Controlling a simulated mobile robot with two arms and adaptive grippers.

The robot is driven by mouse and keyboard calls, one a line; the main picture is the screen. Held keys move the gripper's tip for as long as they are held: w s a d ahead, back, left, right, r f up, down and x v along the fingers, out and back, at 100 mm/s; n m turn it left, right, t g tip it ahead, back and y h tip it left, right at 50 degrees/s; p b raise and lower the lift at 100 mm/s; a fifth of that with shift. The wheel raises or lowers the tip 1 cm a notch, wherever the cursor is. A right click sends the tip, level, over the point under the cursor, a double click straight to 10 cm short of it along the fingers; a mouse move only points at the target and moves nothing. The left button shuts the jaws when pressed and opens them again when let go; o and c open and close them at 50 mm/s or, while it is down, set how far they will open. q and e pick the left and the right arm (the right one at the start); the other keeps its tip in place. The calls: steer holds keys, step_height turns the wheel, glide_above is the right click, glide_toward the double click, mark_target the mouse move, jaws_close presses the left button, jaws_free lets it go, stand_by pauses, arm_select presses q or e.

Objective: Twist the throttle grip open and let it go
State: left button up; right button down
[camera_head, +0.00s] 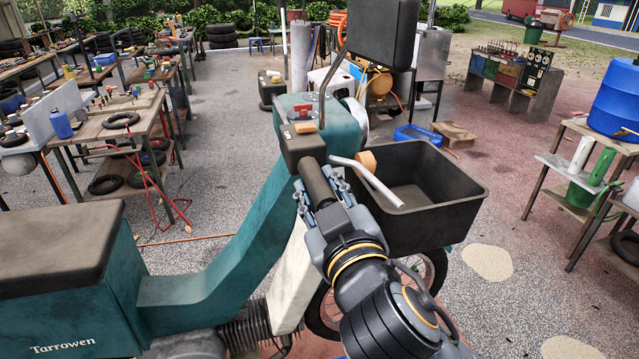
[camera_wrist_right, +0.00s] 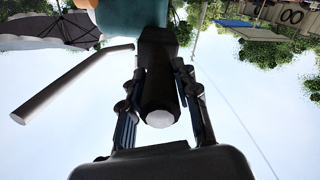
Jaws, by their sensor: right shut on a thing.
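The throttle grip (camera_head: 316,180) is a dark cylinder on the handlebar of a teal scooter (camera_head: 215,250). My right gripper (camera_head: 322,198) comes in from the lower right, with its fingers on either side of the grip. It is shut on the grip. In the right wrist view the grip (camera_wrist_right: 159,90) stands between the two fingers of my right gripper (camera_wrist_right: 160,100), its pale round end facing the camera. A grey brake lever (camera_head: 368,180) runs beside the grip, outside the fingers; it also shows in the right wrist view (camera_wrist_right: 70,85). My left gripper is not in view.
A black front basket (camera_head: 430,190) sits close to the right of my gripper. A mirror (camera_head: 382,35) rises above the handlebar. A workbench with tyres (camera_head: 120,121) stands at the left, and a blue barrel (camera_head: 615,100) on a table at the right. Paved floor between is open.

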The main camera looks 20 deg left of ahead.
steer(key=n+p, duration=0.2)
steer(key=n, duration=0.3)
steer(key=shift+r+n+p, duration=0.1)
steer(key=shift+n+p, duration=0.2)
steer(key=shift+p, duration=0.05)
steer(key=shift+n+p, duration=1.05)
steer(key=shift+n, duration=1.05)
steer(key=c, duration=1)
jaws_free()
steer(key=shift+w, duration=0.15)
steer(key=shift+d, duration=0.1)
steer(key=v, duration=0.7)
